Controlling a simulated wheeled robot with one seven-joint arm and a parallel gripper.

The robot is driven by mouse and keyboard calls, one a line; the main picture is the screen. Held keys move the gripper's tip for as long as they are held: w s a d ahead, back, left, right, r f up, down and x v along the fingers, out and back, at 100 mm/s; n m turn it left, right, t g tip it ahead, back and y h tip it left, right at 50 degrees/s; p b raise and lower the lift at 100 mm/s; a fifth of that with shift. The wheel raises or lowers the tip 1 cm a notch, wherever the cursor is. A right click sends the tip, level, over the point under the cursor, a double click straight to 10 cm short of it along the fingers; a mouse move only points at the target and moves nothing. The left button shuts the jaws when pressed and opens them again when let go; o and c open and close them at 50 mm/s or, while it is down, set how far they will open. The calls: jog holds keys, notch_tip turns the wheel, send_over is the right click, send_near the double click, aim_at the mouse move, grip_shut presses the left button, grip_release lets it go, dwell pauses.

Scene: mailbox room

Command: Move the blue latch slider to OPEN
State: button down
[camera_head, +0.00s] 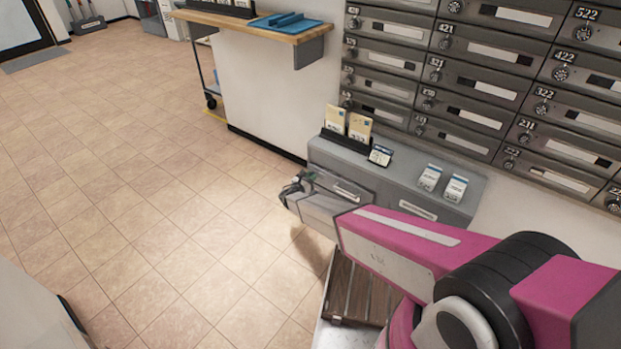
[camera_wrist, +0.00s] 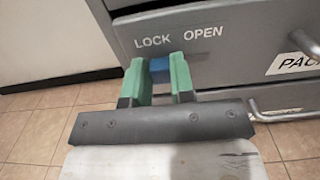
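The blue latch slider (camera_wrist: 160,70) shows in the wrist view on the grey drawer front (camera_wrist: 225,62), just below the white words LOCK and OPEN. It sits under the right end of LOCK, left of OPEN. My gripper (camera_wrist: 160,76) has its two green fingers on either side of the slider, with no visible gap, and appears shut on it. In the head view my gripper (camera_head: 294,190) is at the left end of the grey cabinet (camera_head: 440,185); the slider is hidden there.
Metal drawer handles (camera_wrist: 280,115) lie to the right of my fingers. On the cabinet top stand a card holder (camera_head: 346,138) and several small cards. Mailboxes (camera_head: 480,80) line the wall behind. Tiled floor (camera_head: 150,200) is open to the left.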

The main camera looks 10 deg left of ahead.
aim_at(322, 177)
jog(key=shift+s+d, duration=0.3)
jog(key=shift+d, duration=0.4)
jog(key=shift+s+d, duration=0.3)
jog(key=shift+d, duration=0.4)
jog(key=shift+s+d, duration=0.3)
jog(key=shift+d, duration=0.4)
jog(key=c, duration=1)
grip_release()
jog(key=shift+o, duration=0.2)
jog(key=v, duration=1)
jog(key=shift+s+a, duration=0.15)
jog(key=shift+s, duration=0.2)
